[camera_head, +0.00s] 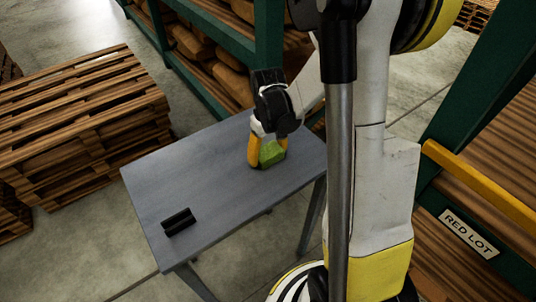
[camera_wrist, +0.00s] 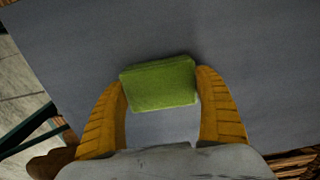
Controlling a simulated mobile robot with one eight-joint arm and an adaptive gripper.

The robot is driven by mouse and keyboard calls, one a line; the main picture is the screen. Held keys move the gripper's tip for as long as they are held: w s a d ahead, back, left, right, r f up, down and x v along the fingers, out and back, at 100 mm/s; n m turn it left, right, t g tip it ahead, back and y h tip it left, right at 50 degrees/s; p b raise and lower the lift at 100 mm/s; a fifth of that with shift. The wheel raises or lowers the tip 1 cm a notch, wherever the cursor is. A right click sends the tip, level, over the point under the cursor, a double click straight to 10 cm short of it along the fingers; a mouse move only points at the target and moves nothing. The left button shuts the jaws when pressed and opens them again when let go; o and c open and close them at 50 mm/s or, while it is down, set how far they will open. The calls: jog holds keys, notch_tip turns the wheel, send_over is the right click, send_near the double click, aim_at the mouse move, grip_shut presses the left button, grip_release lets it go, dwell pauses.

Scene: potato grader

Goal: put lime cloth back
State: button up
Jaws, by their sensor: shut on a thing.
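The lime cloth (camera_head: 271,153) is a small green folded block at the right side of the grey table (camera_head: 180,170). My gripper (camera_head: 267,158) is over the table with its yellow fingers on both sides of the cloth. In the wrist view the cloth (camera_wrist: 160,83) sits between the two fingertips (camera_wrist: 163,84), and the fingers are shut on it. The cloth is on or just above the tabletop; I cannot tell which. Part of the cloth is hidden behind a finger in the head view.
A small black object (camera_head: 179,222) lies near the table's front left corner. Stacked wooden pallets (camera_head: 80,115) stand to the left. A green rack with brown sacks (camera_head: 200,50) is behind the table. A "RED LOT" sign (camera_head: 467,233) is at the right. The table's middle is clear.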

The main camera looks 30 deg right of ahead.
aim_at(268, 151)
jog(key=o, duration=1.1)
notch_tip(268, 151, up, 12)
jog(key=p, duration=0.5)
jog(key=s+a+r+t, duration=0.7)
jog(key=s+a+r, duration=0.3)
jog(key=a, duration=0.3)
jog(key=shift+s+a+r, duration=0.15)
jog(key=shift+s+a, duration=0.1)
jog(key=shift+s, duration=0.15)
